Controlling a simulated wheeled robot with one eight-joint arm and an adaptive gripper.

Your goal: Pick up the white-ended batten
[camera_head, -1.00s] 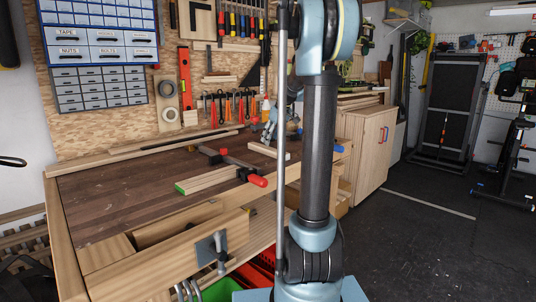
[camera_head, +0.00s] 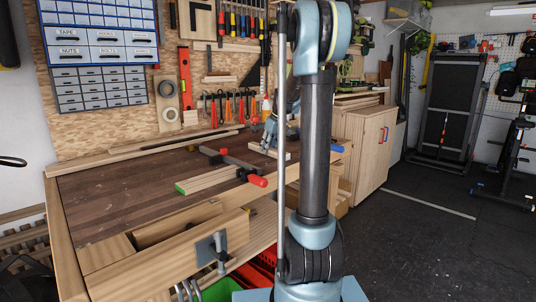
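A pale batten (camera_head: 283,155), which looks like the white-ended one, lies on the right part of the workbench behind my arm column. Its right part is hidden by my arm. My gripper (camera_head: 268,142) is small and dark, pointing down at the left part of this batten. Its fingers seem to overlap the batten, but I cannot tell whether they touch it or are closed on it. A green-ended batten (camera_head: 208,181) lies further left on the bench.
A red-and-black clamp (camera_head: 238,164) lies across the bench between the battens. A blue-ended piece (camera_head: 336,148) is right of my arm. The dark benchtop (camera_head: 120,195) is clear on the left. Hand tools hang on the board behind.

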